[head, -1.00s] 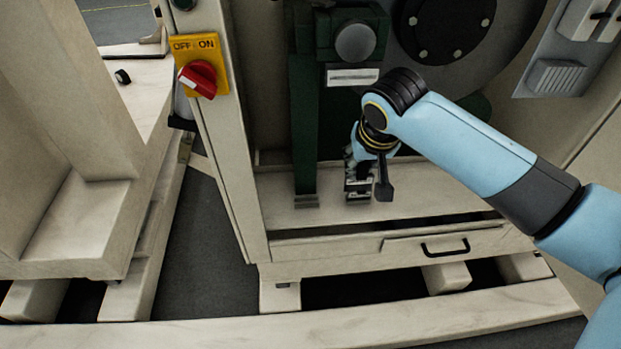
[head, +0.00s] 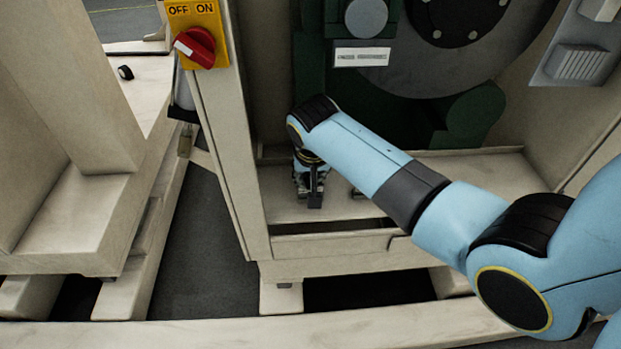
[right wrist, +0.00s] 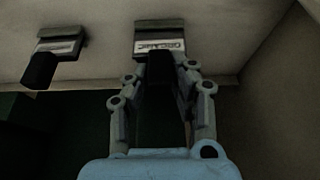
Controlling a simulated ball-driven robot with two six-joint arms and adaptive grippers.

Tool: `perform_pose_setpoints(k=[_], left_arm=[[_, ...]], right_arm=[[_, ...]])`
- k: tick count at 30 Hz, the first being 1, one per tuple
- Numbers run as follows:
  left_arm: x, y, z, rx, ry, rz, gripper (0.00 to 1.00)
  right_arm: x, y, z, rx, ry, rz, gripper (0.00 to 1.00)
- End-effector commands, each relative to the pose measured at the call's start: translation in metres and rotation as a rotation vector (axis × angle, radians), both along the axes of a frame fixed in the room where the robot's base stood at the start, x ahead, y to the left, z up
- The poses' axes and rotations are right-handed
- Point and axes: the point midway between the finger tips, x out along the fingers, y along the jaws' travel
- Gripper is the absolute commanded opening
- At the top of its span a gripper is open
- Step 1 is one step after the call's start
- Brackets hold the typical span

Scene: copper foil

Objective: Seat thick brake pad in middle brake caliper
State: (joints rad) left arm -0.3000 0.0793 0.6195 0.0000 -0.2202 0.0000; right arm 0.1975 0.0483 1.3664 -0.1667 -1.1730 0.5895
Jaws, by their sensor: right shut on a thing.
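My right gripper (head: 308,178) points down at the cabinet's floor, at its left end. In the right wrist view its fingers (right wrist: 162,95) are shut on a dark block (right wrist: 160,72), which I take for the thick brake pad. The block's far end is at a grey caliper with a white label (right wrist: 160,45); I cannot tell whether it is inside or only in front. A second labelled caliper (right wrist: 58,46) is to the left there, with a dark block (right wrist: 40,70) at it. In the head view my arm partly hides a caliper (head: 357,192). My left gripper is out of view.
The cabinet's left post (head: 240,130) and front sill (head: 330,243) stand close to my gripper. Green machinery and a big grey disc (head: 430,75) are behind. A yellow switch plate with a red knob (head: 196,46) is at the upper left. The floor right of my arm looks clear.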

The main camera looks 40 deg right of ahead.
Motion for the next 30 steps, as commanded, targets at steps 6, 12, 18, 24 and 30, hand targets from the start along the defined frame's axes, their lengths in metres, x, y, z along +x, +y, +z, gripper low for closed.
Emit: perform_pose_setpoints(k=[6, 12, 18, 24, 30], left_arm=[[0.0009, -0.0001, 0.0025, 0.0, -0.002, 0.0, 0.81], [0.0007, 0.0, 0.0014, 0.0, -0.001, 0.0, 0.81], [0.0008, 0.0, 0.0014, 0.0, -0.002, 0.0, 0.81], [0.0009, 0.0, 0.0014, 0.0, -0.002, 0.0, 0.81], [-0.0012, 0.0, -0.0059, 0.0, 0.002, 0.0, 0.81]], right_arm=[[0.0015, -0.0001, -0.0037, 0.0, -0.005, 0.0, 0.0], [0.0011, -0.0002, -0.0067, 0.0, -0.004, 0.0, 0.0], [0.0007, -0.0002, -0.0077, 0.0, -0.002, -0.001, 0.41], [0.0007, -0.0003, -0.0077, 0.0, -0.003, -0.001, 0.45], [0.001, -0.0004, -0.0105, 0.0, -0.005, 0.0, 0.45]])
